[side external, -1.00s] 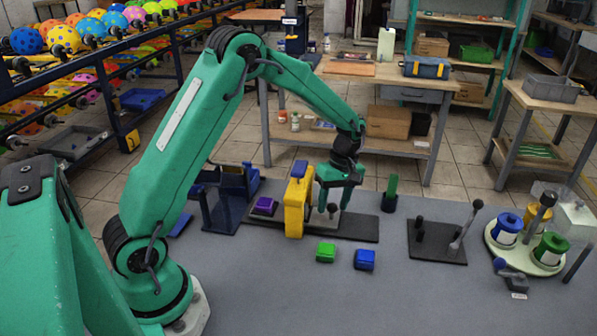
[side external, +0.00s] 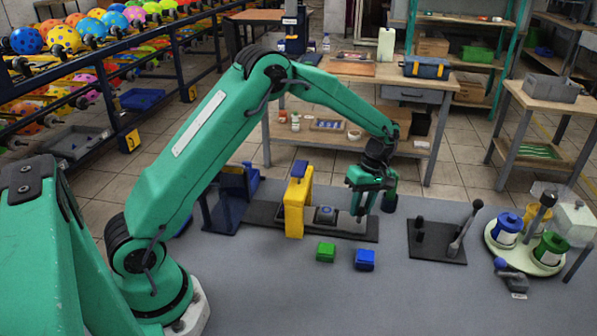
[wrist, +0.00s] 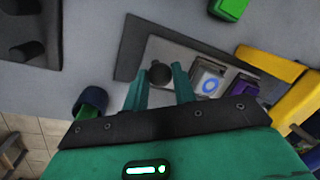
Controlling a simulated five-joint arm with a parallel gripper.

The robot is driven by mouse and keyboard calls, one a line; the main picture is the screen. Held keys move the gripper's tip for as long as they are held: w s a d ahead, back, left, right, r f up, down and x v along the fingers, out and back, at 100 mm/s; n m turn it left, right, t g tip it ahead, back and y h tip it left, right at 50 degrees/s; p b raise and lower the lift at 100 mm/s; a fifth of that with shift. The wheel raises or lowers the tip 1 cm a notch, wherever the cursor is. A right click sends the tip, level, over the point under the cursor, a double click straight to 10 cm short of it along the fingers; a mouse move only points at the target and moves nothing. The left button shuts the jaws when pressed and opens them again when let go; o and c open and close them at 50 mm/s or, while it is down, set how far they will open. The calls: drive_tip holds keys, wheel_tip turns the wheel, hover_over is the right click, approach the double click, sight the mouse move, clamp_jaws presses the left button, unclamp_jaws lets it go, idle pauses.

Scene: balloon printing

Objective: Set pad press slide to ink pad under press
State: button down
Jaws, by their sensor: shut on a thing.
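The yellow pad press (side external: 297,205) stands on a dark base rail (side external: 262,218); it also shows at the right of the wrist view (wrist: 285,72). The pale slide plate (wrist: 185,55) carries a white block with a blue ring (wrist: 209,83) and a purple ink pad (wrist: 243,88). In the wrist view the purple pad is beside the press; in the side view the press hides it. The ringed block (side external: 325,214) sits right of the press. My gripper (side external: 361,214) is shut on the slide's dark round knob (wrist: 160,72), at the plate's outer end.
A lever plate (side external: 437,250) and a tray of ink pots (side external: 525,245) are at the right.

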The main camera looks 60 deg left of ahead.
drive_tip(key=shift+w+d, duration=1)
drive_tip(key=shift+w, duration=0.15)
drive_tip(key=c, duration=1.1)
unclamp_jaws()
drive_tip(key=shift+c, duration=0.2)
drive_tip(key=shift+s, duration=0.1)
drive_tip(key=shift+r, duration=0.1)
wheel_tip(320, 180, up, 8)
drive_tip(key=w, duration=0.1)
drive_tip(key=shift+w+f, duration=0.2)
drive_tip(key=shift+w, duration=0.05)
drive_tip(key=shift+r, duration=0.1)
